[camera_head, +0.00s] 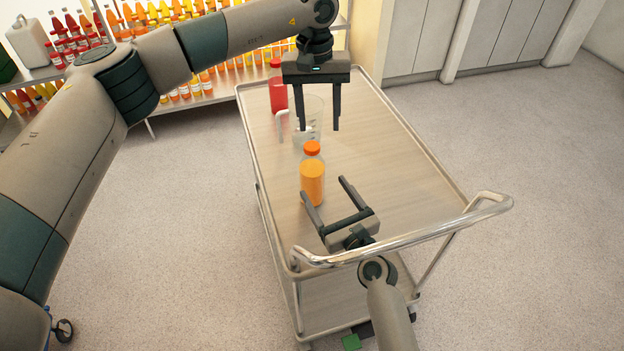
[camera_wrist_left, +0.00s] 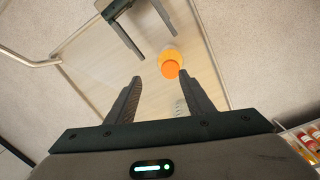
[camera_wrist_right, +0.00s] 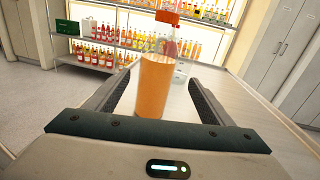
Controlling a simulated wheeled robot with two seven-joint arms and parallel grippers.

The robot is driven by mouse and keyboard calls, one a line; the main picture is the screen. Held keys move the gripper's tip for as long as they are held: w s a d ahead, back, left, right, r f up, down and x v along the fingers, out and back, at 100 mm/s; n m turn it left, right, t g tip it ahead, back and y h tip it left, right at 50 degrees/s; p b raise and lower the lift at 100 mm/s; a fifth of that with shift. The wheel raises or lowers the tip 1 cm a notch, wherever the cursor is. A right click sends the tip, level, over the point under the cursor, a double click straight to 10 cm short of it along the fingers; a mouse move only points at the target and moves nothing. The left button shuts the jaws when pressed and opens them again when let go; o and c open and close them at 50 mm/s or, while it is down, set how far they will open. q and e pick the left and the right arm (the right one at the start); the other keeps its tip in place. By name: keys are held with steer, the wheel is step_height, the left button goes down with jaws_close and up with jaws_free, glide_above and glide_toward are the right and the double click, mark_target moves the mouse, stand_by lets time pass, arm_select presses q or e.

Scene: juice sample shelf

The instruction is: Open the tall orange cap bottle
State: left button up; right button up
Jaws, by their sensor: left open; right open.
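The tall orange cap bottle (camera_head: 312,181) stands upright on the cart, filled with orange juice, its orange cap (camera_head: 312,148) on top. My left gripper (camera_head: 318,128) is open and empty, pointing down above the cart, behind and above the bottle. The left wrist view shows the cap (camera_wrist_left: 170,69) from above, just beyond the fingertips. My right gripper (camera_head: 326,191) is open, low over the cart on the near side of the bottle. In the right wrist view the bottle (camera_wrist_right: 155,85) stands ahead between the fingers, with no clear contact.
A clear beaker (camera_head: 307,132) and a red bottle (camera_head: 277,92) stand farther back on the cart (camera_head: 390,150). The cart's metal handle (camera_head: 430,232) crosses close to my right wrist. A lit shelf (camera_head: 205,98) of juice bottles is behind. The cart's right side is clear.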

mark_target(312, 172)
arm_select(q)
steer(key=shift+w+a+r+y, duration=0.25)
steer(key=shift+a+r+y, duration=0.15)
steer(key=shift+a, duration=0.1)
arm_select(e)
steer(key=shift+a+r, duration=0.15)
steer(key=shift+r, duration=0.1)
arm_select(q)
steer(key=shift+a, duration=0.2)
arm_select(e)
steer(key=shift+a+m, duration=0.1)
steer(key=shift+m, duration=0.2)
arm_select(q)
steer(key=shift+w+a, duration=0.15)
steer(key=shift+a, duration=0.05)
arm_select(e)
steer(key=shift+a, duration=0.2)
arm_select(q)
steer(key=shift+d, duration=0.15)
arm_select(e)
steer(key=shift+w, duration=0.2)
steer(key=shift+w, duration=0.2)
steer(key=shift+x, duration=3.4)
steer(key=shift+s, duration=0.1)
